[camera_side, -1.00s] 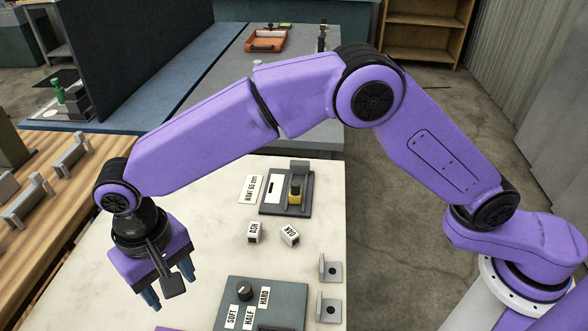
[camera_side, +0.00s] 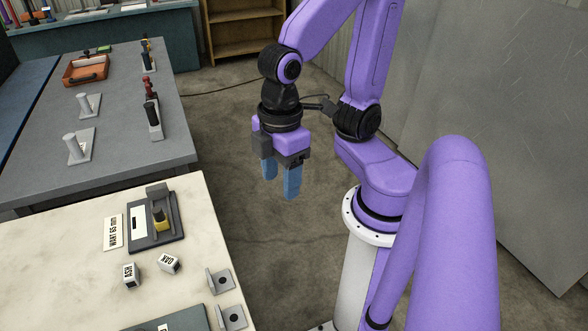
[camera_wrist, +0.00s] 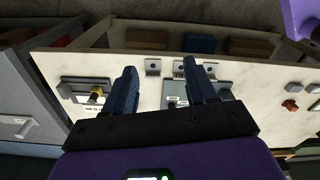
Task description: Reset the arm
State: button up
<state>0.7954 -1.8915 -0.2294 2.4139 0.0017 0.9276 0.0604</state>
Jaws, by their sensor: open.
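My gripper (camera_side: 280,178) hangs with its blue fingers pointing down, to the right of the pale bench in the side view. The fingers are apart with nothing between them. My arm is folded back near its white pedestal. In the wrist view my gripper's fingers (camera_wrist: 160,92) are also apart, with the bench top beyond them.
The pale bench (camera_side: 60,262) holds a dark fixture with a yellow part (camera_side: 158,228), two white blocks marked ASH (camera_side: 129,275) and OAK (camera_side: 169,263), and grey brackets (camera_side: 220,281). A grey table (camera_side: 120,150) stands behind. Open concrete floor (camera_side: 240,230) lies below my gripper.

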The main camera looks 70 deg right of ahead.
jog(key=shift+s+d+f+n, duration=0.2)
jog(key=shift+s+d, duration=0.35)
jog(key=shift+d, duration=0.2)
jog(key=shift+s+d+f+n, duration=0.2)
jog(key=shift+s+d, duration=0.35)
jog(key=shift+d, duration=0.2)
